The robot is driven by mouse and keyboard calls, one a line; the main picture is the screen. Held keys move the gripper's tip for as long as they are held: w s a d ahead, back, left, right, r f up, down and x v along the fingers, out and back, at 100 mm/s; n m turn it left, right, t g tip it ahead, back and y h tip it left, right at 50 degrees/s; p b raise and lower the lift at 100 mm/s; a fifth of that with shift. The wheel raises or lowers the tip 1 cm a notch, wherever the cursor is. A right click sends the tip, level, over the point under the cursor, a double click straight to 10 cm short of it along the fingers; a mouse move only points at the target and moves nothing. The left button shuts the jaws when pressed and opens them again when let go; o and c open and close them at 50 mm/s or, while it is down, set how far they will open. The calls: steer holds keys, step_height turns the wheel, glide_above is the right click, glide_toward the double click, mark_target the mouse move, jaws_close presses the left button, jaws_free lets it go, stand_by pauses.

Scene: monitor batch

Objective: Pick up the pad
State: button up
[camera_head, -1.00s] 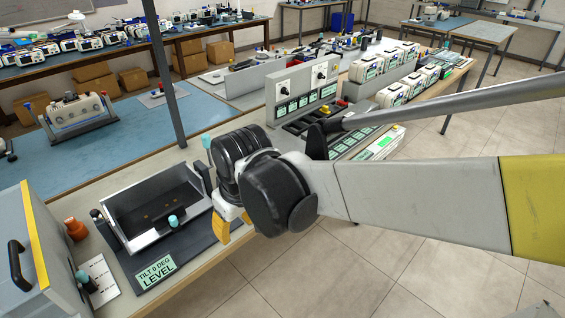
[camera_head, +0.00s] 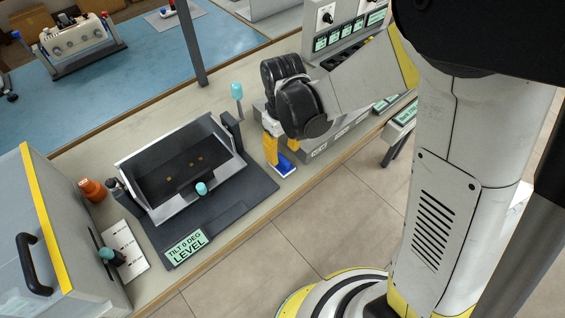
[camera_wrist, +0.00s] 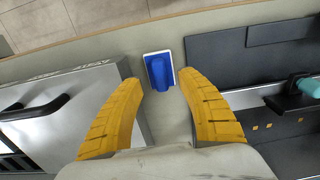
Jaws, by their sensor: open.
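The pad (camera_wrist: 160,73) looks like a blue block on a white base. It lies on the bench near its front edge in the wrist view. It also shows in the head view (camera_head: 285,165), just below my gripper. My gripper (camera_wrist: 160,82) is open, with its yellow fingers spread on either side of the pad's near end in the picture. In the head view my gripper (camera_head: 274,157) points down over the bench beside the pad. I cannot tell how much height is left between the fingertips and the pad. Nothing is held.
A dark tilt fixture (camera_head: 185,175) with a teal knob and a "TILT 0 DEG LEVEL" label stands left of my gripper. A grey instrument box (camera_wrist: 90,100) with a black handle is close on the other side. An orange bottle (camera_head: 92,189) stands further left.

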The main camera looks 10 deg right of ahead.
mark_target(282, 158)
steer(key=f+b, duration=0.1)
steer(key=f, duration=0.1)
steer(key=f+b, duration=0.1)
steer(key=f, duration=0.2)
steer(key=shift+w+a+b, duration=0.1)
steer(key=shift+w+b, duration=0.1)
steer(key=shift+b, duration=0.15)
steer(key=shift+r, duration=0.1)
jaws_close()
steer(key=shift+r, duration=0.1)
step_height(282, 158, up, 5)
steer(key=p, duration=0.3)
steer(key=s+d+r+p, duration=0.3)
steer(key=d+r, duration=0.2)
steer(key=d, duration=0.6)
steer(key=shift+s+d+r+p, duration=0.15)
steer(key=shift+s+r+p, duration=0.05)
steer(key=shift+r+p, duration=0.2)
